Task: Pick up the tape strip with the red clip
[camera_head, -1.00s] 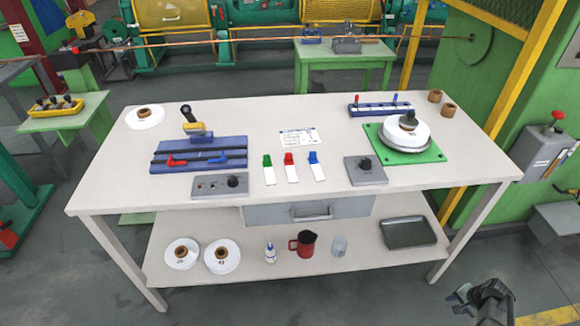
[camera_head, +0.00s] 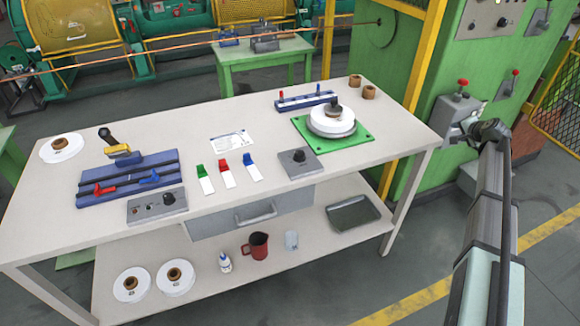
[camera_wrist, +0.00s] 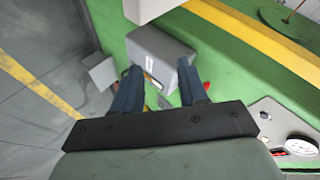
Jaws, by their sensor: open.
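The tape strip with the red clip (camera_head: 226,173) lies on the white table, its white strip toward the front edge. It sits between the strip with the green clip (camera_head: 203,178) and the strip with the blue clip (camera_head: 251,167). My gripper (camera_head: 462,134) is off the table's right side, far from the strips, in front of the green machine. In the wrist view its two fingers (camera_wrist: 157,88) are apart with nothing held between them. I cannot make out the red-clip strip in the wrist view.
A blue fixture (camera_head: 128,178) and a grey control box (camera_head: 157,206) stand to the left. A grey box with a red knob (camera_head: 452,112) is near my gripper.

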